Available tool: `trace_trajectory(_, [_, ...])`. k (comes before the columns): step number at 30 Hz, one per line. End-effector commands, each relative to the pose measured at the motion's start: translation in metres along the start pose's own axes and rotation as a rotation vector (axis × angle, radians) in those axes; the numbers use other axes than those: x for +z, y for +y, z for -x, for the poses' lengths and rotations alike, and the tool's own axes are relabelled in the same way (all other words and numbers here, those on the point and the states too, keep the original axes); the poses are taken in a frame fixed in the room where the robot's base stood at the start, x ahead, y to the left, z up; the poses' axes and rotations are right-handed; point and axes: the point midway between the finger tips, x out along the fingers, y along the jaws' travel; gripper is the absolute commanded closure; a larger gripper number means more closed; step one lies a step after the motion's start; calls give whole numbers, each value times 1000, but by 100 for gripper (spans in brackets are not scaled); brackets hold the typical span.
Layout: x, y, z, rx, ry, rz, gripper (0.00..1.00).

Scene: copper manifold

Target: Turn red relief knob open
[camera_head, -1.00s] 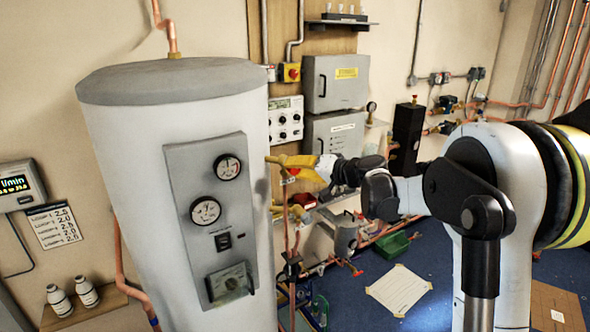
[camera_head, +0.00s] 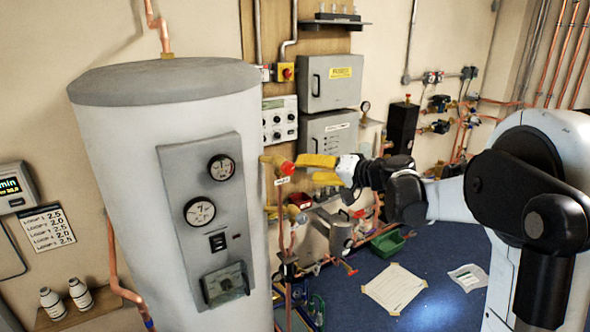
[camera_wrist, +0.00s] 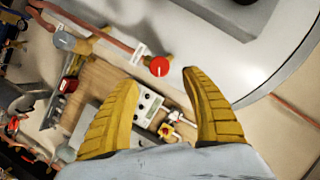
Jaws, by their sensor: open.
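The red relief knob (camera_head: 288,167) sits on a brass and copper pipe fitting beside the white tank, with a small white tag (camera_head: 282,181) just below it. In the wrist view the knob (camera_wrist: 159,66) shows its round red face with a pale line across it. My gripper (camera_head: 312,168) has yellow ribbed fingers, spread apart and empty, just right of the knob. In the wrist view the gripper (camera_wrist: 161,82) frames the knob between and slightly beyond its two fingertips. I see no contact with the knob.
The white tank (camera_head: 120,200) with a gauge panel stands close on the left. Grey fuse boxes (camera_head: 332,82) and a control box (camera_head: 279,119) hang behind. Another red part (camera_head: 299,199) sits below the knob.

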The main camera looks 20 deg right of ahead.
Motion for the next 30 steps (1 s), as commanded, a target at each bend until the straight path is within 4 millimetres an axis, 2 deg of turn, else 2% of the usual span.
trace_trajectory(3, [0,0,22,1,1,0,45])
trace_trajectory(7, [0,0,37,1,0,0,45])
trace_trajectory(23, [1,0,42,0,-2,1,45])
trace_trajectory(26, [14,-4,42,19,-22,8,45])
trace_trajectory(29, [51,-11,43,76,-81,27,45])
trace_trajectory(30, [72,-14,46,112,-114,40,45])
